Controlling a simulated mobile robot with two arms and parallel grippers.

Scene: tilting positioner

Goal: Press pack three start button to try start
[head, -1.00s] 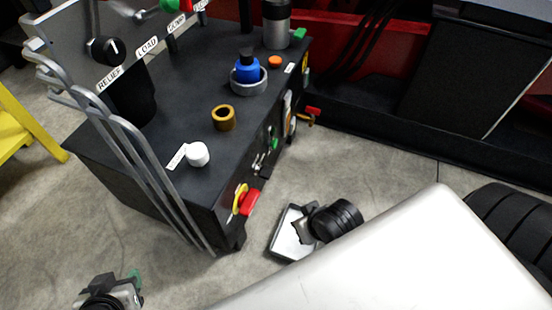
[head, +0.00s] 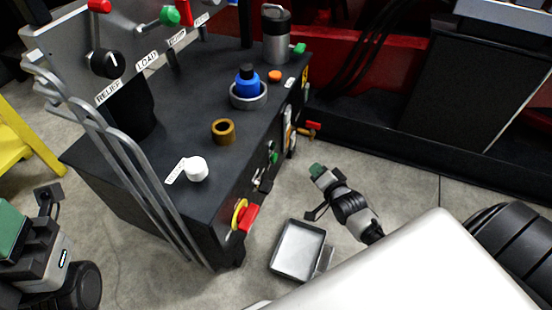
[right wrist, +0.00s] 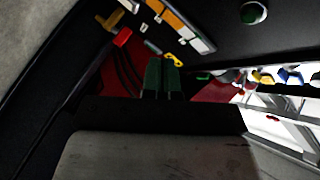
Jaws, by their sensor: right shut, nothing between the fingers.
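A black bench unit (head: 130,190) stands at the left of the head view, with controls along its right side face. A small green button-like part (head: 272,157) is on that face; I cannot read a label that ties it to pack three. A round green knob (right wrist: 253,12) shows at the top of the right wrist view. My right gripper (head: 317,170) is shut and empty, to the right of the side face and apart from it. Its green fingertips (right wrist: 162,78) are together in the wrist view. My left gripper (head: 14,232) is at the left edge; its fingers cannot be made out.
A red and yellow switch (head: 243,216) sticks out from the bench's near corner. A red-handled lever (head: 313,125) is farther along. A metal tray (head: 299,250) is below my right arm. Grey rails (head: 115,160) and a lever panel (head: 90,45) border the bench's left.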

